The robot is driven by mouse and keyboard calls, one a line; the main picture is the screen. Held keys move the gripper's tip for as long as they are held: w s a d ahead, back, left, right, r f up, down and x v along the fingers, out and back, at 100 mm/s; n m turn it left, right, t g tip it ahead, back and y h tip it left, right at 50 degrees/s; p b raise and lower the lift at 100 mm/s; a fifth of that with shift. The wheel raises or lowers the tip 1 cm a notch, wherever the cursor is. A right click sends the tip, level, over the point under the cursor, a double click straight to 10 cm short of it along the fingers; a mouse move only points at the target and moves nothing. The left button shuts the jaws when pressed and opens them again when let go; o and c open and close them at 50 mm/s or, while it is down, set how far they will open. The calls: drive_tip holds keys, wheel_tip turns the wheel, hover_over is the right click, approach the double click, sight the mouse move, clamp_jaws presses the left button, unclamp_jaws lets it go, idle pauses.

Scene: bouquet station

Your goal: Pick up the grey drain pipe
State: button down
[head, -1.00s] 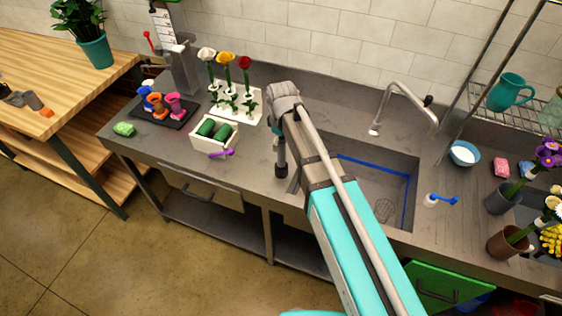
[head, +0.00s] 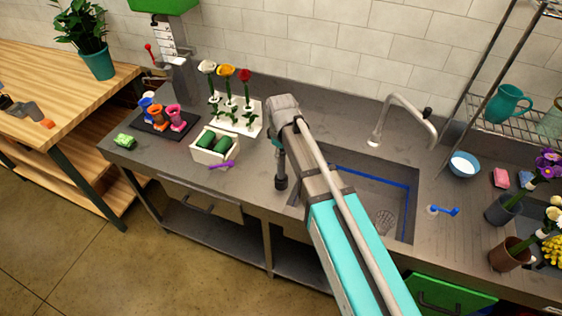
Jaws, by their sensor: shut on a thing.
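My gripper (head: 281,182) points down at the end of my arm, by the left edge of the sink (head: 409,205). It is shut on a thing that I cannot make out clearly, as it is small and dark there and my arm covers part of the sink. I cannot pick out a grey drain pipe with certainty. A grey wire strainer (head: 385,222) shows in the sink, apart from my gripper.
A white box with green rolls (head: 215,145) and a purple tool (head: 222,164) sit left of my gripper. A flower rack (head: 240,112) stands behind. The faucet (head: 400,105) rises behind the sink. Vases (head: 505,250) stand at right.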

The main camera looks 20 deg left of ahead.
drive_tip(key=shift+r, duration=0.1)
wheel_tip(320, 180, up, 10)
drive_tip(key=p, duration=1)
drive_tip(key=shift+f, duration=0.2)
idle(0.5)
